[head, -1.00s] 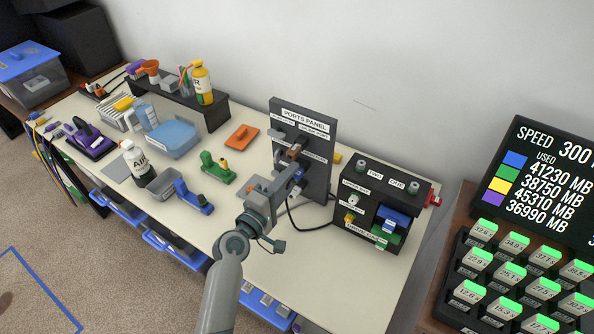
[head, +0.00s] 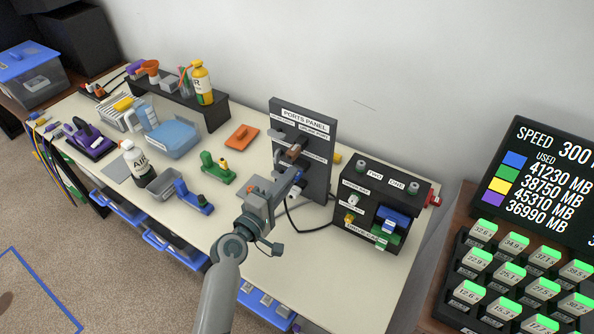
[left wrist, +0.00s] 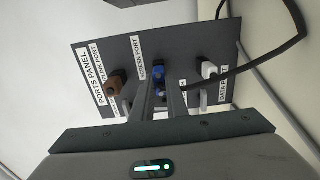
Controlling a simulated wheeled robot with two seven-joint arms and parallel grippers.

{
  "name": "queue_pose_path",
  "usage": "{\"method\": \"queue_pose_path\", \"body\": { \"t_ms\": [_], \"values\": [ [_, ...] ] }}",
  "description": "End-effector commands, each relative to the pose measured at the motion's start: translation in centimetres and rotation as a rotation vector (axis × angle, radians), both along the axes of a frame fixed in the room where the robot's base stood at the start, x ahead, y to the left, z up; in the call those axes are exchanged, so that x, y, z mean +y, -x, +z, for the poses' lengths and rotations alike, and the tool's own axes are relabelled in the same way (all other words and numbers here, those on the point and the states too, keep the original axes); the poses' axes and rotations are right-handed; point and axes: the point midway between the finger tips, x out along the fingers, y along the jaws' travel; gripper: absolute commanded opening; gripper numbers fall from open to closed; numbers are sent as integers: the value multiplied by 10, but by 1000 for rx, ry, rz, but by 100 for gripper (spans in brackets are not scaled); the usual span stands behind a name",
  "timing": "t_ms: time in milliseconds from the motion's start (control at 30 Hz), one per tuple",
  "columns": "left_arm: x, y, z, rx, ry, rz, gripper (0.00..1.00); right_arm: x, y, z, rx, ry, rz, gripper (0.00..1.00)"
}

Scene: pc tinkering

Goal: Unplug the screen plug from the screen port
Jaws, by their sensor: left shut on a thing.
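The dark ports panel (head: 317,185) stands upright on the table, and it also shows in the left wrist view (left wrist: 190,45). The blue screen plug (left wrist: 158,72) is at the screen port, beside its label (left wrist: 150,57). In the head view the plug (head: 298,176) is partly hidden by my gripper. My left gripper (head: 290,186) reaches the panel from the front left, its fingers (left wrist: 160,92) shut on the blue plug. Whether the plug still sits in the port cannot be told. My right gripper is not in view.
A brown plug (left wrist: 115,82) and a white plug (left wrist: 208,70) flank the blue one on the panel. A black cable (left wrist: 245,62) loops beside it. A black box (head: 348,222) stands right of the panel.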

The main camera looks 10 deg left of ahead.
Motion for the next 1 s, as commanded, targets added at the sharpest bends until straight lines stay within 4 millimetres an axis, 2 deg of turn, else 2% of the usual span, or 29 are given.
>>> {"method": "queue_pose_path", "body": {
  "t_ms": [733,1000],
  "values": [
    [2,6,1,-1,0,0,0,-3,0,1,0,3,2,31],
    [6,16,1,-1,0,0,0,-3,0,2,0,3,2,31]
  ]
}}
